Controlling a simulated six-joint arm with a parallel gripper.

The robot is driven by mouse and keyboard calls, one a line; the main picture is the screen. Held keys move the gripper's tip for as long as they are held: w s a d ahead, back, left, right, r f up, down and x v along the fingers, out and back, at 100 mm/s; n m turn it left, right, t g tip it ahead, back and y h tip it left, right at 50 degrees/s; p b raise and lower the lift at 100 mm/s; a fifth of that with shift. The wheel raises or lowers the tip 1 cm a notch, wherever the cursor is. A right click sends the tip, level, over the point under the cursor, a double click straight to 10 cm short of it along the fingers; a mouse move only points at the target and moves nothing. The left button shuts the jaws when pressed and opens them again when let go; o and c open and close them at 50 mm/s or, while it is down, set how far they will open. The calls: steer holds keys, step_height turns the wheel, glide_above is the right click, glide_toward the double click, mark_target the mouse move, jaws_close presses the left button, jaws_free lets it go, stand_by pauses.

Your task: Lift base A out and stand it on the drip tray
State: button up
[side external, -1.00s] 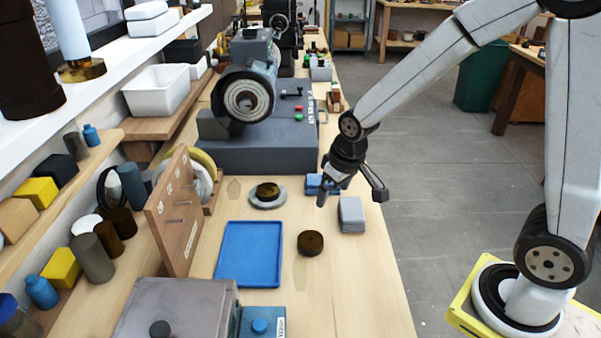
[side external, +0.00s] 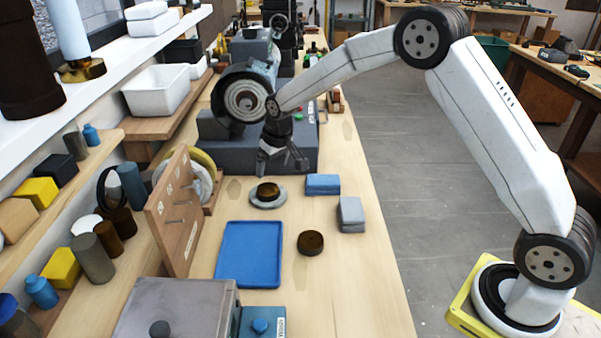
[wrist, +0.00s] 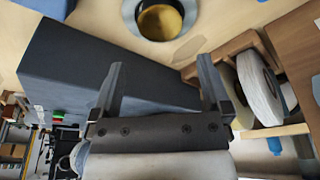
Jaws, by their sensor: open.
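A dark brass round base (side external: 268,191) sits in a grey ring-shaped dish (side external: 256,204) on the bench; I take it for base A, though no label is legible. In the wrist view its gold top (wrist: 160,18) shows inside the dish at the upper edge, cut off by the frame. A second dark brown round base (side external: 310,243) lies on bare wood, right of the blue drip tray (side external: 232,282). The tray is empty. My gripper (side external: 282,164) is open and empty, above and slightly behind the dish; its spread fingers also show in the wrist view (wrist: 160,68).
A large grey machine (side external: 225,157) stands behind my gripper. A wooden pegboard (side external: 165,225) and spools stand left of the dish. Blue (side external: 322,184) and grey (side external: 351,214) blocks lie to the right. A grey metal box (side external: 180,300) is in front of the tray.

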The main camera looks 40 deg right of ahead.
mark_target(268, 189)
steer(key=shift+f, duration=0.15)
steer(key=shift+x, duration=3.9)
steer(key=c, duration=0.9)
steer(key=shift+w+r, duration=0.1)
steer(key=shift+r, duration=2.5)
steer(key=shift+c, duration=0.3)
